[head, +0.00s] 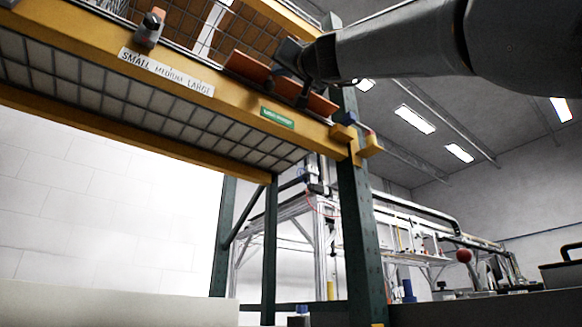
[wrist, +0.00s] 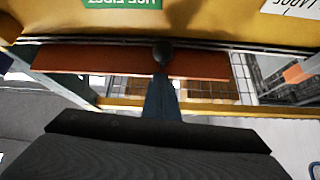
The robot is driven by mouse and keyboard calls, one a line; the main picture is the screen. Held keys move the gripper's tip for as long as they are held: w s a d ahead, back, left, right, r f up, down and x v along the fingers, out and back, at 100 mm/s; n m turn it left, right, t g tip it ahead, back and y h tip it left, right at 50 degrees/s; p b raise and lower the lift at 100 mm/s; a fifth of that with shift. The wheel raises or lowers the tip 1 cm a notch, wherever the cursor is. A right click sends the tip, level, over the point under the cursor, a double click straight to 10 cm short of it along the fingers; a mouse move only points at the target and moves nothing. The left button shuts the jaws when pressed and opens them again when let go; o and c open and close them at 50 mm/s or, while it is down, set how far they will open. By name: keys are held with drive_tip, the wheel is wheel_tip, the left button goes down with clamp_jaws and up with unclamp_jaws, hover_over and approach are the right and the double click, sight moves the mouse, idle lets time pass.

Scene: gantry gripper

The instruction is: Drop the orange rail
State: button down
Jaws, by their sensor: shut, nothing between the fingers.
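The orange rail (head: 246,67) is a long flat orange strip along the top of the yellow beam in the head view. My arm comes in from the upper right, and my gripper (head: 303,90) is at the rail, hiding part of its middle. In the wrist view the orange rail (wrist: 100,61) runs across the upper part of the picture. My gripper (wrist: 163,58) is shut and reaches up to the rail's middle, with a dark round knob at that spot. Whether it touches the rail I cannot tell.
The yellow beam (head: 185,100) carries a SMALL MEDIUM LARGE label (head: 165,71) and a green sign (head: 277,118). A grey and orange device (head: 150,28) stands on the beam at left. A dark green post (head: 355,210) supports its right end. Wire mesh lies behind the rail.

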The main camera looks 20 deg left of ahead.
drive_tip(key=shift+w+a+f, duration=0.2)
drive_tip(key=shift+a+f, duration=0.15)
drive_tip(key=shift+f, duration=0.15)
drive_tip(key=shift+w+a+f+b, duration=0.15)
drive_tip(key=shift+f+b, duration=0.15)
drive_tip(key=shift+b, duration=0.3)
drive_tip(key=shift+f+b, duration=0.2)
drive_tip(key=shift+b, duration=0.15)
drive_tip(key=shift+w+a+f+b, duration=0.1)
drive_tip(key=shift+a+f+b, duration=0.1)
drive_tip(key=shift+f+b, duration=0.3)
drive_tip(key=shift+w+a+f+b, duration=0.1)
drive_tip(key=shift+a+f+b, duration=0.1)
drive_tip(key=shift+f+b, duration=0.25)
drive_tip(key=shift+s, duration=0.1)
drive_tip(key=s+d+r+p, duration=0.1)
drive_tip(key=s+d+r, duration=0.1)
drive_tip(key=d+r, duration=0.2)
drive_tip(key=b, duration=1)
approach(273, 86)
drive_tip(key=shift+s+d+f, duration=0.1)
drive_tip(key=shift+s+d, duration=0.05)
drive_tip(key=shift+d, duration=0.25)
drive_tip(key=shift+s+d+f, duration=0.1)
drive_tip(key=shift+d+f, duration=0.05)
drive_tip(key=shift+d, duration=0.2)
